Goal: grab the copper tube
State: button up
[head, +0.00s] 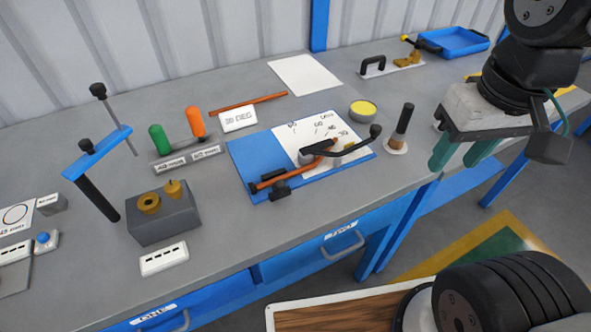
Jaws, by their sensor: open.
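A straight copper tube (238,104) lies on the grey bench, behind the white "30 DEG" card. A second copper-coloured tube (279,178) lies in the tube bender (318,152) on the blue board, partly hidden by the bender's black parts. My gripper (463,155) is at the right, above the bench's front edge, with its two teal fingers apart and nothing visible between them. It is well to the right of both tubes and apart from them.
A card (239,118), green (159,139) and orange (195,122) handles stand near the straight tube. A yellow-topped tin (363,110) and black-handled tool (403,124) stand towards my gripper. Bare bench surrounds the white sheet (305,75).

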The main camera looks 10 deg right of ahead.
aim_at(261, 186)
jog(key=z, duration=0.85)
jog(key=k, duration=0.8)
jog(key=u, duration=0.85)
jog(key=i, duration=0.5)
